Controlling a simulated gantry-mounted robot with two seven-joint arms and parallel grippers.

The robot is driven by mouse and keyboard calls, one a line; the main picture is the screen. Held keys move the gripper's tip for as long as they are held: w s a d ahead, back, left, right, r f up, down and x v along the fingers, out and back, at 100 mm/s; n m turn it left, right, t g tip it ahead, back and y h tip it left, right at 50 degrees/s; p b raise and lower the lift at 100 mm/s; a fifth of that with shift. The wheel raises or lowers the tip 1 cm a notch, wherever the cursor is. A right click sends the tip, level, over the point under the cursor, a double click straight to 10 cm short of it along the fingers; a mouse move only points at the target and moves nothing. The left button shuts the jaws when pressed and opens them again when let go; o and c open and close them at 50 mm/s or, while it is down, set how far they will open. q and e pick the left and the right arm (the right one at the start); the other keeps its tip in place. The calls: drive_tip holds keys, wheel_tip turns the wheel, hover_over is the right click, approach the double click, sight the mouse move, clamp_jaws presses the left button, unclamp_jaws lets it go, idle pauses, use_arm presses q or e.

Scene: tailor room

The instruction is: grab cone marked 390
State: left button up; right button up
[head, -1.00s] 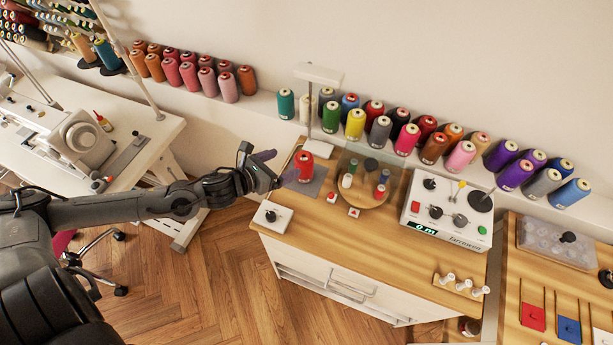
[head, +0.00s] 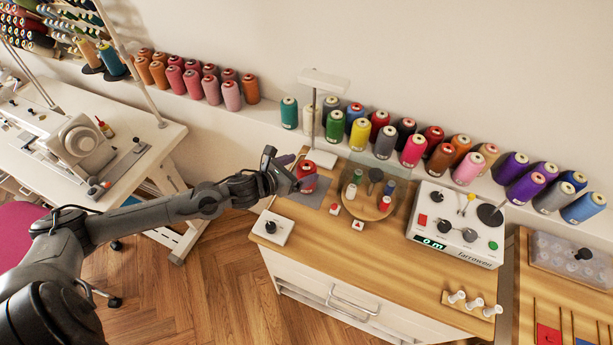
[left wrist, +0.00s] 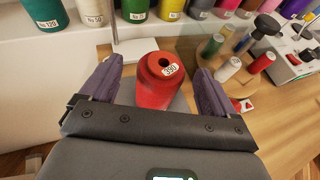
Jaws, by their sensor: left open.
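The red cone (left wrist: 157,88) carries a label that reads 390 in the left wrist view. It stands upright on a grey mat on the wooden counter, and in the head view the red cone (head: 306,178) is partly hidden by my gripper. My left gripper (head: 290,170) is open at the cone. In the left wrist view the left gripper (left wrist: 155,85) has one purple finger on each side of the cone, with gaps visible between the fingers and the cone. My right gripper is not in view.
A white stand (head: 323,80) rises behind the cone. A round wooden tray (head: 370,207) with small spools is to its right, and a white control box (head: 455,227) beyond. A white box with a black knob (head: 271,227) is in front. Many cones line the shelf behind.

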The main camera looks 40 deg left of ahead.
use_arm(q)
drive_tip(key=shift+b+x, duration=0.35)
drive_tip(key=shift+x, duration=2.2)
drive_tip(key=shift+s+d+f, duration=0.1)
drive_tip(key=shift+s+d, duration=0.05)
drive_tip(key=c, duration=1.3)
drive_tip(key=shift+o, duration=0.2)
